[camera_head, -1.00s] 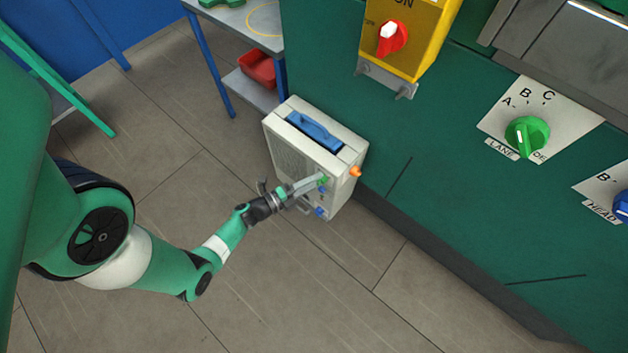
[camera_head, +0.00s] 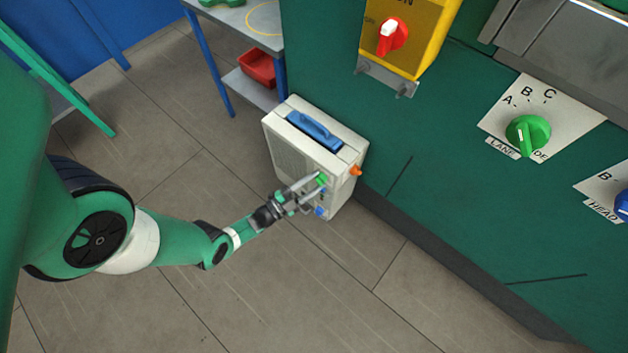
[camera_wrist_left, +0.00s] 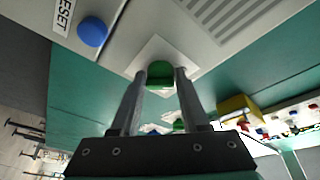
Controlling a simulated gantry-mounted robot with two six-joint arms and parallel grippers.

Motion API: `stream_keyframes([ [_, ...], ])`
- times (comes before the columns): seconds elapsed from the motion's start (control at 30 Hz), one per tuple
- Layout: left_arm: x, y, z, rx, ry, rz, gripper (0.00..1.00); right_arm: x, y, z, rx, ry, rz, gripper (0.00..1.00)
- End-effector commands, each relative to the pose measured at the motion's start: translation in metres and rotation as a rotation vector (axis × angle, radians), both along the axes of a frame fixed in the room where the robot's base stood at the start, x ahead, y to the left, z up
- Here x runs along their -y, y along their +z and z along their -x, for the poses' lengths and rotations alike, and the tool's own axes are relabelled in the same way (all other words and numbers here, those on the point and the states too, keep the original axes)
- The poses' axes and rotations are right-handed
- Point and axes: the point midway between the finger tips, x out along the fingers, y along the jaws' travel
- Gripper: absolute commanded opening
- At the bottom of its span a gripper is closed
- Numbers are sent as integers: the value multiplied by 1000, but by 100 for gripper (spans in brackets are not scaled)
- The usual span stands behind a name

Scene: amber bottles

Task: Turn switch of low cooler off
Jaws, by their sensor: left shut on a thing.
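The low cooler (camera_head: 287,146) is a beige box standing on the floor, with a blue handle (camera_head: 314,128) on top. Its green switch (camera_head: 321,178) is on the side facing my left arm. In the left wrist view the green switch (camera_wrist_left: 160,71) sits on a pale square plate between my two fingertips. My left gripper (camera_head: 311,187) is shut on this switch, with a finger on each side. The fingers hide part of it, so I cannot read its setting. My right gripper is out of view.
A blue button (camera_wrist_left: 92,32) beside a RESET label is close to the left fingers. An orange knob (camera_head: 355,170) sticks out at the cooler's corner. The green cabinet (camera_head: 450,205) stands close on the right. Open floor (camera_head: 290,290) lies in front.

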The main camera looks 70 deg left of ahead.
Motion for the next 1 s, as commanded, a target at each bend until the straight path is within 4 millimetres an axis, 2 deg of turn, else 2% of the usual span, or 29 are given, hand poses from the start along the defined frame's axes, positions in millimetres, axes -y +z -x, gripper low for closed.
stream_keyframes([
  [0.57,0,3,-1,32,-3,27,0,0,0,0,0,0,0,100],
  [0.6,0,4,-1,32,-3,27,48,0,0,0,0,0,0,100],
  [0.7,0,3,-1,30,-3,28,66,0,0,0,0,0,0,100],
  [0.73,0,3,-1,29,-2,28,72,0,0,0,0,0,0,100],
  [0.77,0,2,-1,28,-3,28,73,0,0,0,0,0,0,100],
  [1.0,0,1,0,25,-2,29,73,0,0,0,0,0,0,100],
])
